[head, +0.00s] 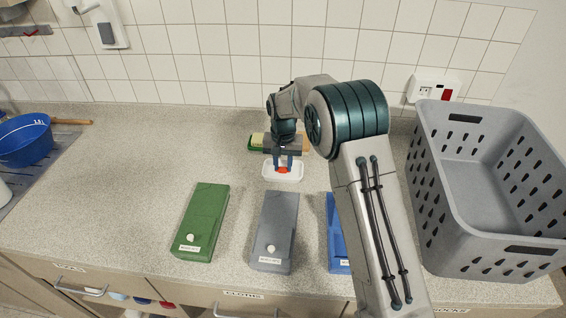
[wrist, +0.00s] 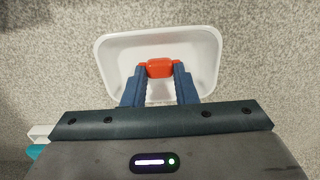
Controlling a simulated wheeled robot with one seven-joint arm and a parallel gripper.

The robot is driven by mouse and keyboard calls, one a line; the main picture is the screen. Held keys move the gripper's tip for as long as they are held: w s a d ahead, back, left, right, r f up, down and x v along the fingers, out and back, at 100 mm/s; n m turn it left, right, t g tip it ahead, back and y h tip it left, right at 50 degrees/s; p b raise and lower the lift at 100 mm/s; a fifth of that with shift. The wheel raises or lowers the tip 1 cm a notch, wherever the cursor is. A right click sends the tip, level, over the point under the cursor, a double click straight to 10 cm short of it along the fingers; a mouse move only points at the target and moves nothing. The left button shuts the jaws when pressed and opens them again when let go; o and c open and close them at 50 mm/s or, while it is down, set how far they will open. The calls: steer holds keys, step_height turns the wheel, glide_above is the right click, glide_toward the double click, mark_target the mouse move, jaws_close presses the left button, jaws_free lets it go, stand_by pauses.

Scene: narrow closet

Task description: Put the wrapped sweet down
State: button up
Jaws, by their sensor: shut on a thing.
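The wrapped sweet is a small red-orange piece (wrist: 160,68) held between the fingertips of my gripper (wrist: 160,72). My gripper points down and is shut on the sweet. Both are over a small white tray (wrist: 112,55), which also shows in the head view (head: 270,175) on the counter. I cannot tell whether the sweet touches the tray's floor.
Green (head: 203,215), grey (head: 275,225) and blue (head: 337,235) boxes lie in front of the tray. Counter is clear left of the tray.

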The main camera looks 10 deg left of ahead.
steer(key=shift+f, duration=0.15)
steer(key=o, duration=0.9)
